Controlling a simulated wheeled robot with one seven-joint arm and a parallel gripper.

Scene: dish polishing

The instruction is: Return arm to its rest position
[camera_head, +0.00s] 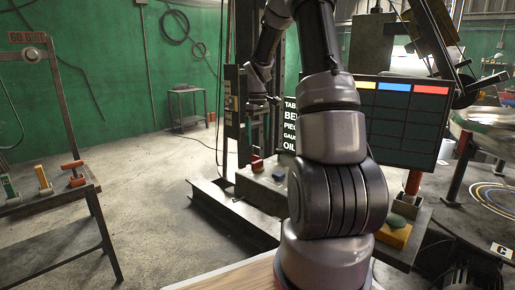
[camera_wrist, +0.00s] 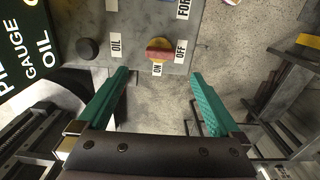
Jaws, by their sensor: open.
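My arm rises from the wooden surface in front and bends over toward the left in the head view. My gripper shows in the wrist view (camera_wrist: 162,90), with its two green fingers wide apart and nothing between them. Beyond the fingertips is a grey control panel (camera_wrist: 135,30) with a red and yellow switch (camera_wrist: 158,49) set between ON and OFF labels. The fingers are apart from the switch. In the head view my gripper is small and dark against the machine, and its fingers are hard to make out.
A workbench (camera_head: 50,205) with coloured-handled tools stands at the left. A dark board with coloured headers (camera_head: 403,115) stands behind my arm. A round table (camera_head: 490,195) with a shiny metal dish (camera_head: 488,120) is at the right. The concrete floor (camera_head: 150,185) at centre left is clear.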

